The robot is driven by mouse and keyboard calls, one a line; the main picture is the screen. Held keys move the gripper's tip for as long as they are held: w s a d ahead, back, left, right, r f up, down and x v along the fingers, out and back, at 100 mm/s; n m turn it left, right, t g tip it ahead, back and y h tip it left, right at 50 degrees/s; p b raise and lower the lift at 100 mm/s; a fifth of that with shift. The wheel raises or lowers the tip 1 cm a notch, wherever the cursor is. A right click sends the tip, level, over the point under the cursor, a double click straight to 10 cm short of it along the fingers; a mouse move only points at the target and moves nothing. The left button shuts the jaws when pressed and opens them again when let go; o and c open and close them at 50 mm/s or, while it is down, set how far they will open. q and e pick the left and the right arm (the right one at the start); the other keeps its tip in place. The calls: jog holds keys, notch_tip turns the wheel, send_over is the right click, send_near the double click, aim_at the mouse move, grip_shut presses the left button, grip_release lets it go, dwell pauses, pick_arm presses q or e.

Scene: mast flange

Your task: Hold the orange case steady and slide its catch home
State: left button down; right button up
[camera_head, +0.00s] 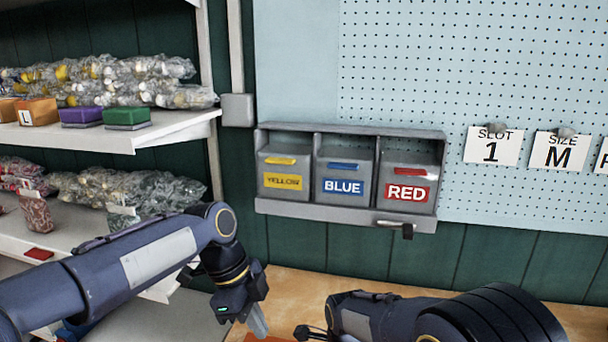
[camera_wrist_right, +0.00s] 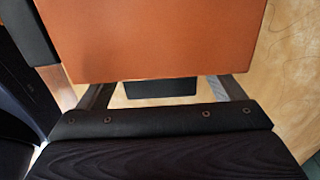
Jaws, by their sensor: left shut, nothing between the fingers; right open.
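The orange case (camera_wrist_right: 160,38) fills the upper middle of the right wrist view; only a sliver of it (camera_head: 266,339) shows at the bottom edge of the head view. A black block (camera_wrist_right: 160,89), which looks like the catch, juts from the case's near edge. My right gripper (camera_wrist_right: 166,86) is open, with one finger on each side of the black block and apart from it. The case hides its fingertips. My left gripper (camera_head: 259,326) is shut and empty, pointing down beside the case. I cannot tell whether it touches the case.
The wooden table (camera_head: 292,285) is bare behind the case. A grey rack (camera_head: 345,215) with yellow, blue and red bins hangs on the wall. A shelf (camera_head: 160,128) at the left holds bagged goods and small coloured boxes.

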notch_tip(320, 180, up, 10)
jog(key=shift+f, duration=0.2)
jog(key=shift+d+r, duration=0.1)
jog(key=shift+r, duration=0.15)
pick_arm(q)
jog(key=s+a+n+t, duration=0.3)
jog(key=s+a+n, duration=0.6)
jog(key=s, duration=0.1)
jog(key=s+a+f+n+t, duration=0.3)
jog(key=s+f+n, duration=0.3)
jog(key=s+n, duration=0.5)
jog(key=shift+s+n, duration=0.3)
jog(key=shift+n, duration=0.7)
pick_arm(e)
jog(key=s+d+n+t+y, duration=0.2)
jog(key=s+d+n, duration=0.4)
jog(key=s+n, duration=0.3)
jog(key=s+d+r+n+t+y, duration=0.1)
jog(key=s+d+n+t, duration=0.2)
jog(key=s+d+n, duration=0.3)
jog(key=s+n, duration=0.3)
jog(key=s, duration=0.3)
jog(key=shift+s+d+r+n+t+y, duration=0.15)
jog(key=shift+d+n+t+y, duration=0.15)
jog(key=shift+d+t+y, duration=0.1)
